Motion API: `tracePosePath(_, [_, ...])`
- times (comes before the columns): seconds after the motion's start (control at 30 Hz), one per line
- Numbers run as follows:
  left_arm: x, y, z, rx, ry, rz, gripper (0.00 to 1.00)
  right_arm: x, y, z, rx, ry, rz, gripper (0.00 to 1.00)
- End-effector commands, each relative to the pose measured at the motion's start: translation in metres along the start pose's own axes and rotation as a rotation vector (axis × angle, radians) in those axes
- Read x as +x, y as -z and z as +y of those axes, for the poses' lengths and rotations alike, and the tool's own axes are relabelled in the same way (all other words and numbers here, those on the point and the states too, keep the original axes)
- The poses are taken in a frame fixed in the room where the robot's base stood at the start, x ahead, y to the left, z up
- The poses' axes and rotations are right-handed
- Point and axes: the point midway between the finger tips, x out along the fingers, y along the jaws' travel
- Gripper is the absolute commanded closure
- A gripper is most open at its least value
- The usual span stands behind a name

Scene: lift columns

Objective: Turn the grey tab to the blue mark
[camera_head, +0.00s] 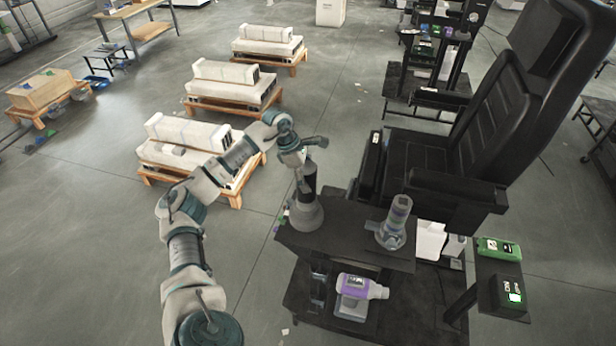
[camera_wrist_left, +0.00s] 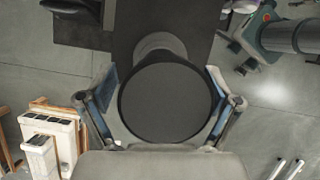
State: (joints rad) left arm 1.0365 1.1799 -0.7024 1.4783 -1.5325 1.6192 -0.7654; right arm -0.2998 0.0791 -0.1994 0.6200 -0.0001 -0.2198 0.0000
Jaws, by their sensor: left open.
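My left gripper (camera_head: 303,178) reaches down to a dark upright column with a wide grey round base (camera_head: 306,214), at the left end of a black bench. In the left wrist view, the open fingers of my left gripper (camera_wrist_left: 161,88) stand on either side of a dark round top (camera_wrist_left: 166,102). A gap shows beside the left finger; whether either finger touches the top cannot be told. I cannot make out a grey tab or a blue mark in either view. My right gripper is not seen.
A grey cylindrical device (camera_head: 393,232) stands on the black bench (camera_head: 345,240) right of the column. A purple and white device (camera_head: 352,298) sits below. A black chair (camera_head: 480,140) is behind. Loaded pallets (camera_head: 190,140) stand left, with open floor around them.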

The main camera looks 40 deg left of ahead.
Motion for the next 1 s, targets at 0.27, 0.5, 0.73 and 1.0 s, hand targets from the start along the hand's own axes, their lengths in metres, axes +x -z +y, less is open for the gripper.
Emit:
tracePosePath(0.27, [-0.023,-0.002,0.001,0.0,-0.004,-0.002,0.1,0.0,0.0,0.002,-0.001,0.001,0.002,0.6])
tracePosePath(0.5, [-0.077,0.0,0.003,-0.001,-0.003,-0.004,0.1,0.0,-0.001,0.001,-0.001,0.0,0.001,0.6])
tracePosePath(0.73, [-0.111,0.002,0.004,-0.001,0.001,-0.003,0.1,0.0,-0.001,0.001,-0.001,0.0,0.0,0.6])
tracePosePath(1.0, [-0.118,0.002,0.003,-0.001,0.003,0.0,0.1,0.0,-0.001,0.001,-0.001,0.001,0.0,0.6])
